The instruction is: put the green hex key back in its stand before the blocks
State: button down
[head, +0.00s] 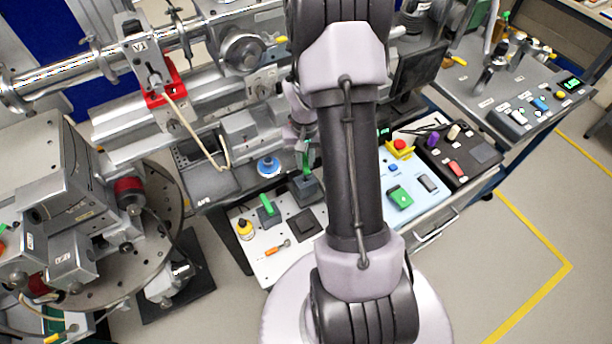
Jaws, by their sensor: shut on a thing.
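My gripper (304,143) shows just left of my forearm, partly hidden by it. It is shut on a thin green upright piece, which looks like the green hex key (307,160). The key's lower end is at or just above a dark grey block-shaped stand (306,189) on the white bench board. I cannot tell whether it is inside the stand. A second dark stand (270,215) to the left has a green-handled piece (266,204) standing tilted in it.
On the white board (262,264) are a yellow bottle (244,229), an orange-handled tool (278,247) and a dark square pad (303,224). A blue round part (268,166) lies behind. A control panel with a red button (400,144) stands right. Beamline pipework (80,72) crosses upper left.

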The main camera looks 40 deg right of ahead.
notch_tip(320, 180, down, 4)
jog(key=shift+f+b, duration=0.1)
jog(key=shift+b, duration=0.4)
jog(key=shift+f, duration=0.2)
jog(key=c, duration=1.4)
grip_release()
jog(key=shift+r, duration=0.1)
jog(key=shift+r, duration=0.1)
